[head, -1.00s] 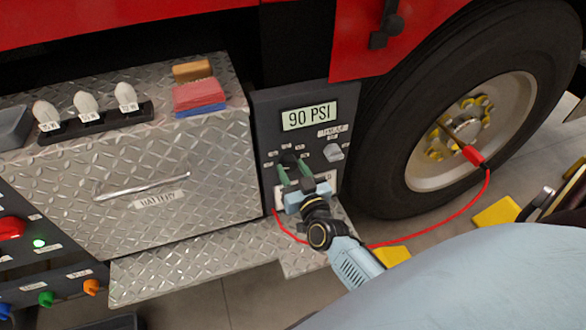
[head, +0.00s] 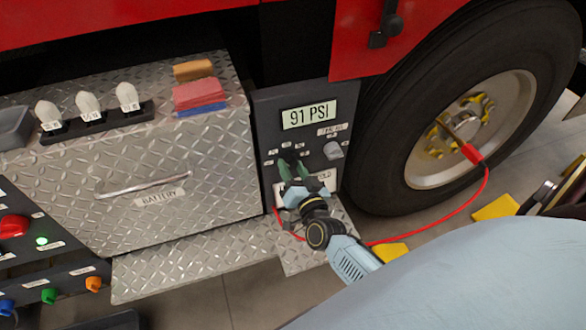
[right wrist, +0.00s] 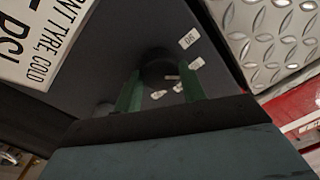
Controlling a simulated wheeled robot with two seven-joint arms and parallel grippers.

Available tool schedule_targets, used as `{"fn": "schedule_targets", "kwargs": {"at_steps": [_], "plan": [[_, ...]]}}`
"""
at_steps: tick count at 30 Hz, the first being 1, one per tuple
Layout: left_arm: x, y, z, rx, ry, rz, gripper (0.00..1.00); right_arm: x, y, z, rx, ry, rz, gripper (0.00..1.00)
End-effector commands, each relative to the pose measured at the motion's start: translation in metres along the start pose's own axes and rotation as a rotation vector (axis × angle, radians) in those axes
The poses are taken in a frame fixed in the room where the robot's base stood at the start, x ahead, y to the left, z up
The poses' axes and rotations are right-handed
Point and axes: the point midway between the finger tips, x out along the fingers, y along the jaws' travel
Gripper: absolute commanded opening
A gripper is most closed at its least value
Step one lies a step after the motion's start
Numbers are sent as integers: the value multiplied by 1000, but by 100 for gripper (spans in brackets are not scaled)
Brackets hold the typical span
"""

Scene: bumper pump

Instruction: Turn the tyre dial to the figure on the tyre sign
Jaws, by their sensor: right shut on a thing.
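The black tyre dial sits on the dark panel (head: 262,125), ringed by small white number labels; in the right wrist view the dial (right wrist: 158,68) shows between my fingers. My right gripper (head: 293,170) has its green fingers shut on the dial; it also shows in the right wrist view (right wrist: 160,92). The display (head: 308,116) above reads 91 PSI. The white tyre sign (head: 325,180) is mostly behind my gripper in the head view. In the right wrist view the sign (right wrist: 45,40) shows "NT TYRE, COLD" and "PSI"; its figure is cut off. My left gripper is out of view.
A grey knob (head: 332,150) sits right of the dial. A red hose (head: 455,220) runs from below the panel to the wheel (head: 425,130). The battery box (head: 175,170) with a handle stands left. A tread-plate step (head: 190,260) lies below.

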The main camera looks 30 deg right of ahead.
Motion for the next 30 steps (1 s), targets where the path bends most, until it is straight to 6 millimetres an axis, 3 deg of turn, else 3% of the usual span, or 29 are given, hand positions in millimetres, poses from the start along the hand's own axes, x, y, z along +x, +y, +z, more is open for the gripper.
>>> {"fn": "schedule_targets", "kwargs": {"at_steps": [8,9,13,23,26,30], "plan": [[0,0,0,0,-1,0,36,0,0,0,-1,1,-1,18],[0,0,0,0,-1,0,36,0,0,0,-1,1,-1,46],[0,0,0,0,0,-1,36,0,0,0,-1,1,-1,63],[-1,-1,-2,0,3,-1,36,-3,0,0,-2,0,0,63],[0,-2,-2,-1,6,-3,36,-13,0,0,-2,-3,1,63],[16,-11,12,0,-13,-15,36,-41,0,0,-3,-5,2,63]]}}
